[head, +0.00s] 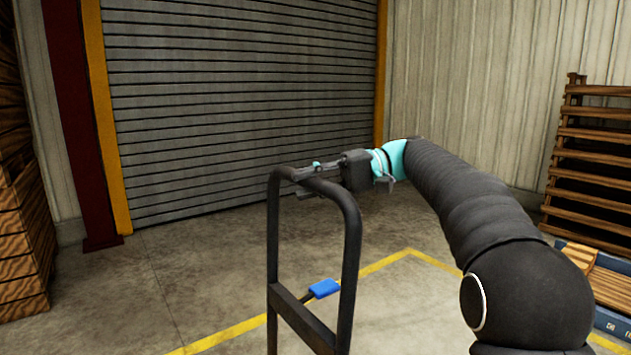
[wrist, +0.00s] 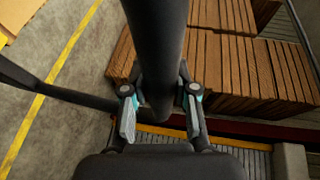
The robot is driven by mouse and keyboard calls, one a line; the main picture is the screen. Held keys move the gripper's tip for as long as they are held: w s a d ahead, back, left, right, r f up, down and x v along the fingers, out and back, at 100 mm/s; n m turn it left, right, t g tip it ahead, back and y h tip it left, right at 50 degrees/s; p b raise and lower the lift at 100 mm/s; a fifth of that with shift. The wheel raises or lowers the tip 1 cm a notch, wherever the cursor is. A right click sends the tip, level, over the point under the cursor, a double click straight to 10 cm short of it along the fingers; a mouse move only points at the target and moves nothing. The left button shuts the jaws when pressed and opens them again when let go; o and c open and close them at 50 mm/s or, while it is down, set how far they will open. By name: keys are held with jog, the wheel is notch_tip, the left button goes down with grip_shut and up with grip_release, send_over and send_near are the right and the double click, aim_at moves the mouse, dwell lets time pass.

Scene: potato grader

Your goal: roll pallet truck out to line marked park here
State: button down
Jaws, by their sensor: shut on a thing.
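The pallet truck's black handle loop (head: 353,240) stands upright in the middle of the head view. My gripper (head: 303,180) is at the top of the loop, with its jaws shut on the top bar. In the wrist view the thick dark bar (wrist: 158,50) passes between the fingers of my gripper (wrist: 160,105). The truck's forks and wheels are not in view. A yellow floor line (head: 385,264) runs behind and beside the handle and turns a corner. No "park here" lettering can be read.
A grey roller door (head: 240,100) with yellow side posts closes the back. Stacked wooden crates (head: 22,220) stand at the left; slatted wood (head: 595,150) and a blue box (head: 612,322) stand at the right. A blue object (head: 324,288) shows behind the handle. Concrete floor before the door is clear.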

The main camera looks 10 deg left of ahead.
jog(key=shift+a+f, duration=0.2)
jog(key=shift+a, duration=0.1)
jog(key=c, duration=1.1)
grip_release()
jog(key=shift+a, duration=0.15)
jog(key=shift+o, duration=1.1)
jog(key=shift+w+d+r, duration=0.2)
jog(key=shift+w+d, duration=0.05)
jog(key=shift+d, duration=0.3)
jog(key=v, duration=0.7)
